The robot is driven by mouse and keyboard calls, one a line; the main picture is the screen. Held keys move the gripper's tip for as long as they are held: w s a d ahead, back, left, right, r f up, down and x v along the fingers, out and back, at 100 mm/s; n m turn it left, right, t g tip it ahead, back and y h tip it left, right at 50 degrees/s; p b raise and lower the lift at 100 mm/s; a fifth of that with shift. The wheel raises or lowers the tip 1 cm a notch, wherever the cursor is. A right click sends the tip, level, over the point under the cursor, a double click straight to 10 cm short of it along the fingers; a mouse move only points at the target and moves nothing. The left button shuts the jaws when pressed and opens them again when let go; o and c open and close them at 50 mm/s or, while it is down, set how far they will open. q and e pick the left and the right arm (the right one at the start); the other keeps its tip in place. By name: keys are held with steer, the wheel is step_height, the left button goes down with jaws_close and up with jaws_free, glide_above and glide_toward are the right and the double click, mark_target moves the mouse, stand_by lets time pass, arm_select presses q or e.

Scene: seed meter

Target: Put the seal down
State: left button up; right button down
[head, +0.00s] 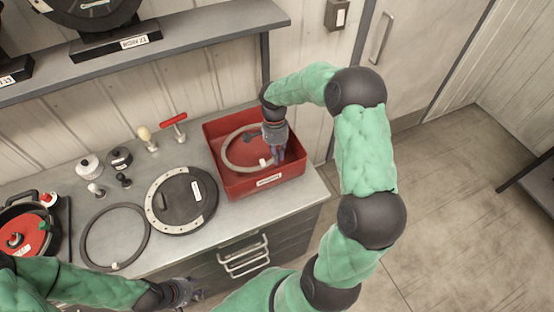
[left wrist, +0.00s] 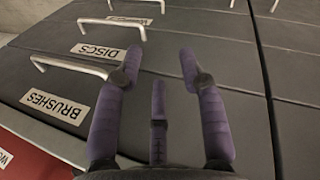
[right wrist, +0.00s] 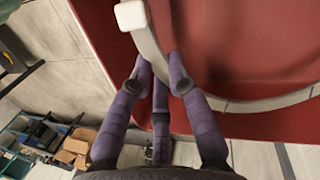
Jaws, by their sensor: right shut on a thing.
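The pale grey ring-shaped seal (head: 229,143) is in the red bin (head: 292,176) on the bench, with a small white block on its rim. My right gripper (head: 277,157) reaches down into the bin at the seal's right side. In the right wrist view the fingers (right wrist: 162,72) are shut on the seal's band (right wrist: 146,40), close to its white block. Whether the seal touches the bin floor is hard to tell. My left gripper (head: 197,295) is low at the bench front; its fingers (left wrist: 160,65) are open and empty before the drawers.
A darker ring (head: 83,227) with a pale block lies on the bench beside a black disc (head: 157,199) with a light rim. A red-handled tool (head: 174,122), knobs and a red-topped round unit (head: 20,238) stand nearby. A shelf (head: 200,38) runs above.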

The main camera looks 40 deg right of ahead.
steer(key=shift+w+x, duration=0.15)
steer(key=shift+x, duration=0.55)
steer(key=shift+w+x, duration=0.1)
steer(key=shift+x, duration=0.55)
steer(key=shift+f, duration=0.15)
steer(key=shift+f+b, duration=0.35)
steer(key=c, duration=1.2)
jaws_free()
steer(key=shift+r, duration=0.15)
steer(key=shift+r+p, duration=0.3)
steer(key=p+v, duration=0.1)
steer(key=v, duration=1.1)
steer(key=shift+d, duration=0.15)
